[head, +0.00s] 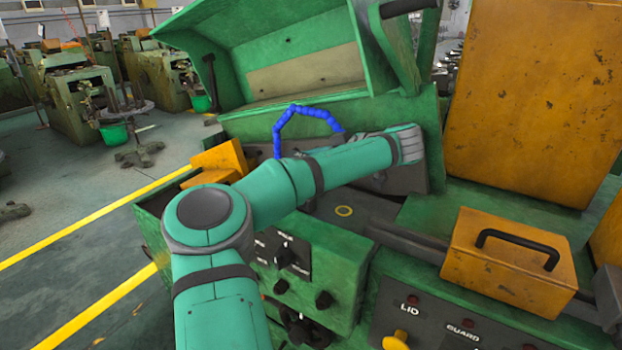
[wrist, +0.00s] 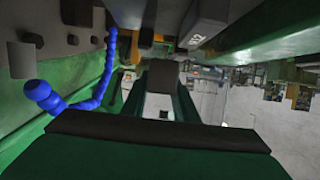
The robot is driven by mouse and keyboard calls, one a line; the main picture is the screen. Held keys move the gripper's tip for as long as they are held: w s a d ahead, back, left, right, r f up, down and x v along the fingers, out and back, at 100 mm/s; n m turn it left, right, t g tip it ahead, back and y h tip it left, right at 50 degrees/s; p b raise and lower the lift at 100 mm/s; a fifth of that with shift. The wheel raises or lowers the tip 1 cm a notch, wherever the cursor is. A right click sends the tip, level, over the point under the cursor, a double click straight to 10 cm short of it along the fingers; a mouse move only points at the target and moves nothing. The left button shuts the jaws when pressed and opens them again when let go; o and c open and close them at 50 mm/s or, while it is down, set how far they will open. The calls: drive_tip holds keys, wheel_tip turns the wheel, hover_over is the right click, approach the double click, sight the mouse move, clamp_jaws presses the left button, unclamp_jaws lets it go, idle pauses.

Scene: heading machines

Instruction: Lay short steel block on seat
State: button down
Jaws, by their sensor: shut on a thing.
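My gripper (wrist: 158,106) shows in the wrist view with a wide dark pad near the bottom and a smaller dark pad further up. It is shut on a small pale grey piece, seemingly the short steel block, mostly hidden between the pads. In the head view my arm reaches right, over the machine bed, to the grey block area. My fingers and the held piece are hidden there. I cannot tell which surface is the seat. A grey block with white markings (wrist: 205,25) is at the top of the wrist view, apart from my gripper.
A blue segmented hose (head: 303,110) arches behind my arm and runs close to my gripper in the wrist view (wrist: 95,100). A green open lid (head: 285,50) stands behind. A yellow box with a black handle (head: 508,262) and a tall yellow panel (head: 535,90) are at right.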

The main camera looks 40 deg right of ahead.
drive_tip(key=d+f, duration=0.1)
drive_tip(key=w+d+f, duration=0.1)
drive_tip(key=f, duration=0.1)
drive_tip(key=d+f, duration=0.1)
drive_tip(key=shift+w+d+f, duration=0.15)
drive_tip(key=shift+w, duration=0.2)
drive_tip(key=shift+f, duration=1.6)
drive_tip(key=shift+w, duration=0.15)
drive_tip(key=shift+f, duration=0.2)
drive_tip(key=c, duration=1.4)
unclamp_jaws()
drive_tip(key=shift+s+d, duration=0.15)
drive_tip(key=shift+s, duration=0.1)
drive_tip(key=shift+w, duration=0.1)
drive_tip(key=shift+r, duration=0.1)
